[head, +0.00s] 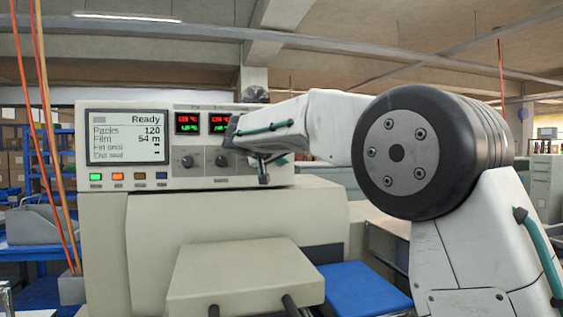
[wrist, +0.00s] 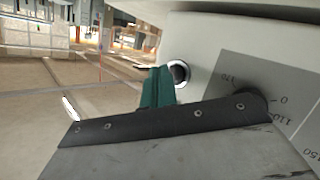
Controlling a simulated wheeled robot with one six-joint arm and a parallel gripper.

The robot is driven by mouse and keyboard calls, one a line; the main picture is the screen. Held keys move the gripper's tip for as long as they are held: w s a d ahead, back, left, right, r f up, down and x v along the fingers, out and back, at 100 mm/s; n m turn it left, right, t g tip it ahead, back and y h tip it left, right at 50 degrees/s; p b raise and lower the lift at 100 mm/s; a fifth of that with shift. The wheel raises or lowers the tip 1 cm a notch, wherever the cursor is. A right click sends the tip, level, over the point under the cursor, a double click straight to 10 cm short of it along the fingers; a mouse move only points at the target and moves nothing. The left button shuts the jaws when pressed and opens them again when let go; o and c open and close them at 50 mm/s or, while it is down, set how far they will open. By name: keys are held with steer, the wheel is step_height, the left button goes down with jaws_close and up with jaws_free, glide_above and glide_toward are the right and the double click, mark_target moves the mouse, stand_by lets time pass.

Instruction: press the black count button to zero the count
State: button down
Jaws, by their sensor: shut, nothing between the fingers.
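The wrist view shows a round black button (wrist: 180,74) with a bright ring on the pale machine front, which looks like the count button. My gripper (wrist: 160,70) is shut and empty, its teal fingers beside the button and overlapping its edge in the picture. I cannot tell whether they touch it. In the head view my pale forearm crosses the right part of the control panel (head: 150,182), and I cannot make out the button there. The display (head: 127,137) reads Ready, Packs 120, Film 54 m.
Red readouts (head: 187,118) and dark knobs (head: 187,162) sit right of the display, small coloured buttons (head: 118,177) below it. A dial knob (wrist: 246,97) is close to my gripper in the wrist view. A blue surface (head: 362,288) lies low beside the machine.

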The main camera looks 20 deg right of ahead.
stand_by(0.4)
steer(key=shift+w, duration=0.45)
steer(key=shift+w, duration=0.4)
stand_by(0.5)
steer(key=shift+s, duration=0.85)
steer(key=s, duration=0.5)
stand_by(0.4)
stand_by(0.5)
